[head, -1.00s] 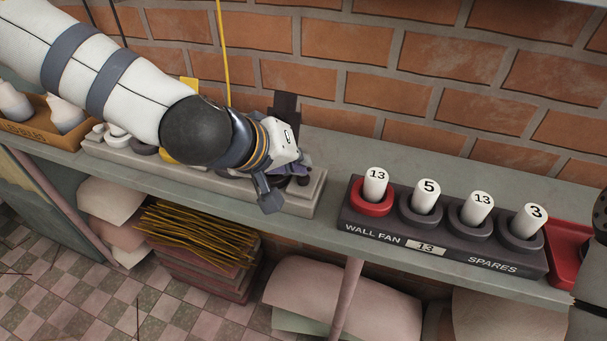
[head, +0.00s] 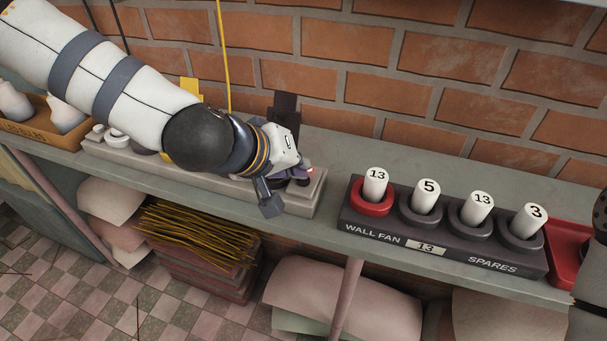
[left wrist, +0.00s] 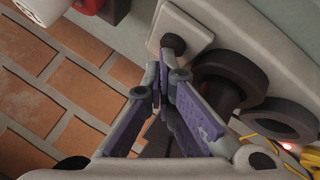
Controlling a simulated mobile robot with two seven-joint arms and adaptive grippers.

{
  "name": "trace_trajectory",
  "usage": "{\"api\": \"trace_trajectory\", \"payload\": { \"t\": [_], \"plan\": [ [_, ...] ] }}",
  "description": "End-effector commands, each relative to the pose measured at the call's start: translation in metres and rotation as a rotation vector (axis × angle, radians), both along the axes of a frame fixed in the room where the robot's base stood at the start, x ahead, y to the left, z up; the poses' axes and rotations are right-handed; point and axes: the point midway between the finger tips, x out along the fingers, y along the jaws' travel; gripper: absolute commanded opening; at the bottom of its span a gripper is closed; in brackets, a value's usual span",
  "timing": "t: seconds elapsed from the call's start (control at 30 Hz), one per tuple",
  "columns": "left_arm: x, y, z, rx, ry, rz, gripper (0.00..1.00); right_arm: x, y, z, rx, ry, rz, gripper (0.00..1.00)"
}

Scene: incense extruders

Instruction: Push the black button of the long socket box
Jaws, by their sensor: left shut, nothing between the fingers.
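The long socket box (head: 230,188) is a long grey box on the shelf, partly hidden by my left arm. Its black button (head: 303,182) is at the right end, partly covered by the fingers. In the left wrist view the black button (left wrist: 173,42) stands on a light square plate (left wrist: 190,28). My left gripper (head: 300,171) is shut and empty, close by the button. In the left wrist view its fingertips (left wrist: 164,72) are just short of the button; I cannot tell whether they touch it. My right gripper is not in view.
A dark WALL FAN box (head: 385,238) with numbered white cylinders in rings stands to the right, beside a red tray (head: 568,262). Dark rings (left wrist: 230,80) on the socket box lie beside the fingers. The brick wall (head: 430,85) is close behind; bare shelf separates the boxes.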

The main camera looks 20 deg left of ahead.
Motion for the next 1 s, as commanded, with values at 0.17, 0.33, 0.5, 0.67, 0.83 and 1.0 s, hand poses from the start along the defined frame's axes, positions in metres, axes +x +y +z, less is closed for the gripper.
{"api": "trace_trajectory", "payload": {
  "t": [0.17,0.33,0.5,0.67,0.83,1.0],
  "plan": [
    [0.000,0.000,0.010,0.001,-0.006,0.001,0.00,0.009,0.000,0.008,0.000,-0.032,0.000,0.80],
    [0.000,0.000,0.010,0.001,-0.001,0.000,0.00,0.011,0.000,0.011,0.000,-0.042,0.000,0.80],
    [0.000,0.000,0.010,0.001,-0.001,0.000,0.00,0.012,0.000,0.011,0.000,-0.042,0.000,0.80],
    [0.000,0.000,0.035,0.002,-0.014,0.000,0.00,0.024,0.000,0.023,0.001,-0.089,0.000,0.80],
    [0.000,0.000,0.054,0.003,-0.007,-0.001,0.00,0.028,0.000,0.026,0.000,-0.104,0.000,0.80],
    [0.000,0.000,0.067,0.001,-0.001,0.000,0.00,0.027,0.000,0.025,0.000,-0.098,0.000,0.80]
  ]
}}
